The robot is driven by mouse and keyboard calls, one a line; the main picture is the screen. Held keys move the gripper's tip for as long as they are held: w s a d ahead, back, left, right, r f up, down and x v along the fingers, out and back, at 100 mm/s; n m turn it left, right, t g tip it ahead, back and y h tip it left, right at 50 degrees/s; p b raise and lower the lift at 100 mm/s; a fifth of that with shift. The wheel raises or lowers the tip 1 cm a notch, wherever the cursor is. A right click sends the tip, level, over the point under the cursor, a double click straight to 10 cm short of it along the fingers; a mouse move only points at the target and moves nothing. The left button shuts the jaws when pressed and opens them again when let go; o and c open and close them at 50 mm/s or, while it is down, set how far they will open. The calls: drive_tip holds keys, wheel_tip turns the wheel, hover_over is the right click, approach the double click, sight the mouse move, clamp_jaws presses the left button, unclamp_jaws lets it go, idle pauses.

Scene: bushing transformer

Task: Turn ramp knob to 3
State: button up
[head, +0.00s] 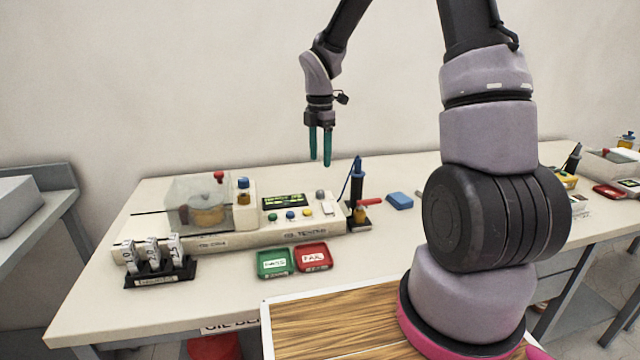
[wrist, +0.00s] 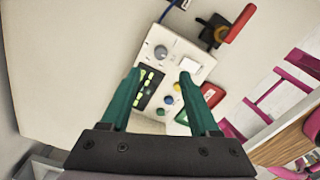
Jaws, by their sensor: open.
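A grey round knob (head: 320,194) sits on the right part of the beige tester's control panel (head: 299,212). It also shows in the wrist view (wrist: 161,52), with a pale pointer mark; its scale numbers are too small to read. I cannot read a ramp label. My gripper (head: 320,161) has two teal fingers pointing down and holds nothing. It hangs above the tester, apart from the knob. In the wrist view the knob lies just beyond and between the open fingertips (wrist: 161,73).
The panel has a lit display (head: 284,201) and coloured buttons. A blue-black post (head: 357,182) and red lever (head: 369,202) stand right of the knob. A clear-covered chamber (head: 200,203) stands left. Green (head: 274,263) and red (head: 313,257) trays lie in front.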

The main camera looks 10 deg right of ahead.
sight(320, 191)
wheel_tip(320, 191, down, 10)
drive_tip(key=shift+f, duration=0.15)
idle(0.3)
clamp_jaws()
